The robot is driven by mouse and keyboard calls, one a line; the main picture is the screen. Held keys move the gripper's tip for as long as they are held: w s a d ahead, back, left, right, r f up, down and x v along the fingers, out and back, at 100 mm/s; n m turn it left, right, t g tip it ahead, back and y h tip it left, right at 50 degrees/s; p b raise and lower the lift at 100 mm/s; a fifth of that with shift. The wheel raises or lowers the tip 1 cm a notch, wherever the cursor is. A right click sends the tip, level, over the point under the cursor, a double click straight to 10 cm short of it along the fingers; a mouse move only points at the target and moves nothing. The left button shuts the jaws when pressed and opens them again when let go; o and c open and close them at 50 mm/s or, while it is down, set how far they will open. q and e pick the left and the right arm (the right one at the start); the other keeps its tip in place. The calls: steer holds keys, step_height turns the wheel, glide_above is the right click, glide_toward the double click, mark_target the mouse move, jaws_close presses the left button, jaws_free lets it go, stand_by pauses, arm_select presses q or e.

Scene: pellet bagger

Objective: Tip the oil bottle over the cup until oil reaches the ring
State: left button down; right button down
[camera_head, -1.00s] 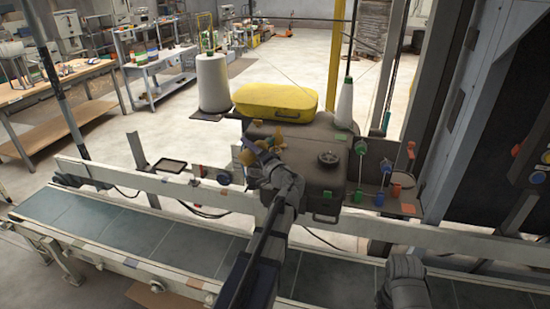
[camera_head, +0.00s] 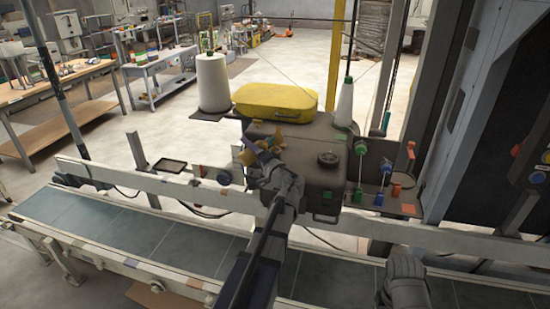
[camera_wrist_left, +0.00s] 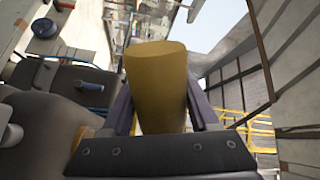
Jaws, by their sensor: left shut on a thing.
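My left gripper (camera_head: 261,153) is over the left part of the dark grey machine housing (camera_head: 320,185). In the left wrist view its jaws (camera_wrist_left: 160,115) are shut on an amber oil bottle (camera_wrist_left: 158,80), whose smooth broad end fills the middle of the picture. In the head view only small amber patches show around the gripper, so the bottle's tilt and spout are hard to tell. I cannot make out the cup, its ring or any oil; the gripper and wrist cover that area. My right gripper's jaws are not seen.
A yellow case (camera_head: 275,99) lies behind the housing. A white thread cone (camera_head: 212,82) stands left of it and a smaller cone (camera_head: 344,103) right. Coloured tension knobs (camera_head: 361,148) stick up at the right. A pale rail (camera_head: 130,183) and a conveyor belt (camera_head: 110,230) run in front.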

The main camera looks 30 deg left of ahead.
mark_target(257, 142)
arm_select(q)
steer(key=shift+w+d+n, duration=0.15)
steer(key=shift+w+n, duration=0.05)
steer(key=shift+n, duration=0.55)
steer(key=shift+w+d+n, duration=0.15)
steer(key=shift+w+n, duration=0.05)
steer(key=shift+n, duration=0.55)
steer(key=shift+w+d+r+n+p, duration=0.1)
steer(key=shift+w+r+n+p, duration=0.1)
steer(key=shift+r+n+p, duration=0.2)
steer(key=shift+w+d+r+n+p, duration=0.25)
steer(key=shift+w+r+n+p, duration=0.4)
steer(key=shift+n, duration=0.45)
steer(key=shift+w+d+r+n+g+p, duration=0.25)
steer(key=shift+w+n+p, duration=0.2)
steer(key=shift+n, duration=0.55)
steer(key=shift+w+d+r+n+g+p, duration=0.15)
steer(key=shift+w+d+r+n+p, duration=0.25)
steer(key=shift+n, duration=0.6)
steer(key=shift+a+f, duration=0.15)
